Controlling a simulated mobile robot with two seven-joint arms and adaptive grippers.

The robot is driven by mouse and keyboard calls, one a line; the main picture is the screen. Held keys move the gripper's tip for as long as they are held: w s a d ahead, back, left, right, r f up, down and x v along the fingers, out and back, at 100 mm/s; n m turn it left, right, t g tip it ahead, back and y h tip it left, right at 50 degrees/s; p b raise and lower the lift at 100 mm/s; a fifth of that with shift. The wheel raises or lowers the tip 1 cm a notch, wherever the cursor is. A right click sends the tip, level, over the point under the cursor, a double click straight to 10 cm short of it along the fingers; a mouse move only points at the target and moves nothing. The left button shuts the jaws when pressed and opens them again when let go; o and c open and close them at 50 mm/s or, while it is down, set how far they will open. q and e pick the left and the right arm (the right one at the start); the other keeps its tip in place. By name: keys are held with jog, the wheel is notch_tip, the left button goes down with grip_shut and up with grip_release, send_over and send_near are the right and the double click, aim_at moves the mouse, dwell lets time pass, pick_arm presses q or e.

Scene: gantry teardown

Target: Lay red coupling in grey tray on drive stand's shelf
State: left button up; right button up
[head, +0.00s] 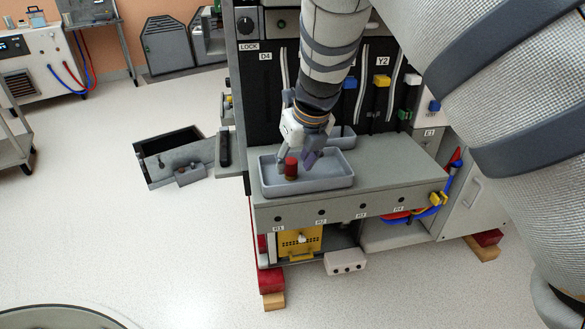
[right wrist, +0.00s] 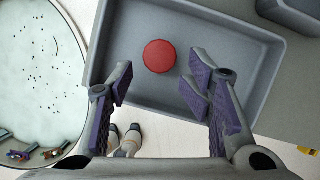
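The red coupling (head: 291,170) appears to stand upright on the floor of the grey tray (head: 335,183), left of the tray's middle. The tray lies on the drive stand's shelf (head: 385,165). My right gripper (head: 297,159) is above the tray, with its fingers spread close to the coupling. In the right wrist view the coupling's round top (right wrist: 160,56) shows beyond the open purple fingertips (right wrist: 157,88), with nothing held between them. The tray's rim also shows there (right wrist: 255,30). My left gripper is not in view.
A second, smaller grey tray (head: 346,141) sits behind the first. Coloured plugs and cables hang on the stand's back panel, including a yellow plug (head: 382,80). A dark open bin (head: 172,158) stands on the floor at left. The shelf right of the tray is clear.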

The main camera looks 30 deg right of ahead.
jog(key=p+v, duration=0.1)
jog(key=v, duration=0.8)
jog(key=s+a+f+m+y, duration=0.1)
jog(key=s+a+f+m, duration=0.2)
jog(key=s+f+m, duration=0.4)
jog(key=s+a+f+m+g+y, duration=0.15)
jog(key=a+f+m, duration=0.3)
jog(key=f, duration=0.45)
jog(key=s+a+f+m+y, duration=0.2)
jog(key=s+a+f+m, duration=0.1)
jog(key=s+f+m, duration=0.4)
jog(key=s+d+f+m+g+h, duration=0.1)
jog(key=s+f+m, duration=0.2)
jog(key=s+m, duration=0.2)
jog(key=s+d+f+m+g+h, duration=0.1)
jog(key=s+f+m+g+h, duration=0.1)
jog(key=s+m, duration=0.4)
jog(key=s+d+f+m+g+h, duration=0.1)
jog(key=s+m, duration=0.5)
jog(key=s, duration=0.7)
notch_tip(320, 180, down, 3)
jog(key=shift+s+d+r, duration=0.1)
jog(key=shift+s+d, duration=0.3)
jog(key=shift+d, duration=0.1)
jog(key=shift+g, duration=0.25)
